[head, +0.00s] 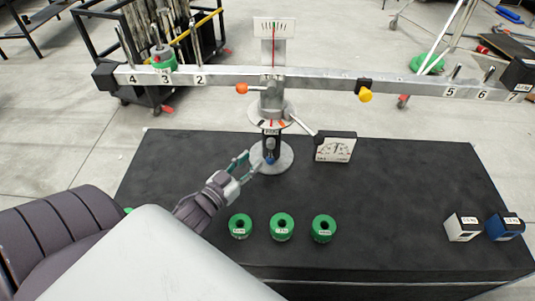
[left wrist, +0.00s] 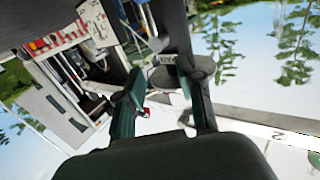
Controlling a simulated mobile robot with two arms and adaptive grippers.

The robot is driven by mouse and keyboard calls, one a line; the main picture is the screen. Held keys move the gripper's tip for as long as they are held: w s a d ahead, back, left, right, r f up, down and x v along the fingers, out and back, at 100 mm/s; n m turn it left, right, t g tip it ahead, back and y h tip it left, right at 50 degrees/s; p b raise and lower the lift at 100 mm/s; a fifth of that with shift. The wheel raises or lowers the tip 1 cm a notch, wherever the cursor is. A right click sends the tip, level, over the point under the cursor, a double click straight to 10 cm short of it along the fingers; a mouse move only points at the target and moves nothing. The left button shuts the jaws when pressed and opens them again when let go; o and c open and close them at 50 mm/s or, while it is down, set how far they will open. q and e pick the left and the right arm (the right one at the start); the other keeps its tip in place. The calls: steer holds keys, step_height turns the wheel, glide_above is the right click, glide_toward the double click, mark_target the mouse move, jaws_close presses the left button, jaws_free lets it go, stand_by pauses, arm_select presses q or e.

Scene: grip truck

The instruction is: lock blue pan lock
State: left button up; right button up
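A balance stands on the black table, with a post (head: 271,143) on a round grey base (head: 284,158). A small blue part (head: 268,160), which looks like the blue pan lock, sits low on the post. My left gripper (head: 247,164) is just left of the post, with its fingers apart and pointing at it. I cannot tell whether a fingertip touches the post or the blue part. In the left wrist view the two green fingers (left wrist: 163,95) are spread, with nothing clearly held between them. My right gripper is not in view.
The long numbered beam (head: 320,84) spans above, with a green weight (head: 163,61) on its left. Three green ring weights (head: 282,227) lie in front. A small sign (head: 335,147) stands right of the post; two cubes (head: 463,228) (head: 505,227) sit far right. The black table (head: 400,200) is clear between.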

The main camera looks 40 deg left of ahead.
arm_select(q)
glide_toward(271, 151)
steer(key=shift+w+a+f+b, duration=0.25)
steer(key=shift+w+f+b, duration=0.15)
steer(key=shift+f, duration=0.2)
steer(key=w, duration=0.6)
steer(key=shift+w+d+r, duration=0.1)
steer(key=shift+w+r, duration=0.15)
steer(key=shift+r, duration=0.1)
steer(key=shift+w, duration=0.55)
steer(key=c, duration=0.6)
steer(key=shift+r, duration=0.1)
jaws_close()
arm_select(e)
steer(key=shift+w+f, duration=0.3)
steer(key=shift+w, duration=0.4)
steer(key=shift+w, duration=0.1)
